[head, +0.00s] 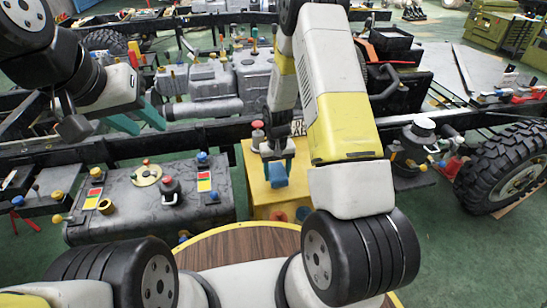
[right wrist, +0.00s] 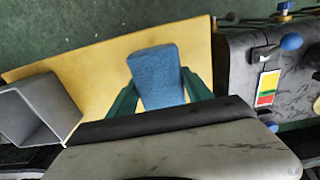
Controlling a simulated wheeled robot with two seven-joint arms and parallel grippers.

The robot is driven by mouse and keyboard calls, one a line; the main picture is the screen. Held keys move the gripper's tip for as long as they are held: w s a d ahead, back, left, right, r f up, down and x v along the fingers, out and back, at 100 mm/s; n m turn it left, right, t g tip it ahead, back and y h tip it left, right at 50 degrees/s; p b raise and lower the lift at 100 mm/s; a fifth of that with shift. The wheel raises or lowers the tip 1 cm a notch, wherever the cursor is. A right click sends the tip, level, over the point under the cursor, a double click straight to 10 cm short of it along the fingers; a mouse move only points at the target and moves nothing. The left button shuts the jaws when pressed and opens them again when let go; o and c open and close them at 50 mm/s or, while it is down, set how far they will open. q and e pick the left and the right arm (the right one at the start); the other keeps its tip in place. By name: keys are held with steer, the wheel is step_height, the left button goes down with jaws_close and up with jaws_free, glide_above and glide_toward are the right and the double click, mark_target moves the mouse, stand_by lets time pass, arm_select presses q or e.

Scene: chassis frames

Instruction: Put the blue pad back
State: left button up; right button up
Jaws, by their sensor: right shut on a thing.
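The blue pad (head: 277,176) is held by my right gripper (head: 274,160) above the yellow stand (head: 257,196). In the right wrist view the pad (right wrist: 157,77) sits between the two green fingers of the right gripper (right wrist: 160,100), one on each side. The yellow surface (right wrist: 85,72) lies behind and below it; the pad looks apart from it, but the gap is hard to judge. My left gripper (head: 146,120) is at the upper left, its teal fingers spread with nothing between them, over the dark frame rail.
A grey tank (head: 150,205) with knobs and coloured labels stands left of the yellow stand. A grey square tube (right wrist: 38,108) is beside the pad in the right wrist view. A black chassis rail (head: 95,152) runs behind. A large tyre (head: 505,168) is at right.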

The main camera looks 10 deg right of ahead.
mark_target(281, 176)
steer(key=shift+w+d+f, duration=0.1)
steer(key=shift+w+d, duration=0.55)
steer(key=shift+d, duration=0.15)
steer(key=shift+w+d+f, duration=0.15)
steer(key=shift+f, duration=1.65)
steer(key=o, duration=1.5)
steer(key=shift+f, duration=0.1)
steer(key=shift+c, duration=0.2)
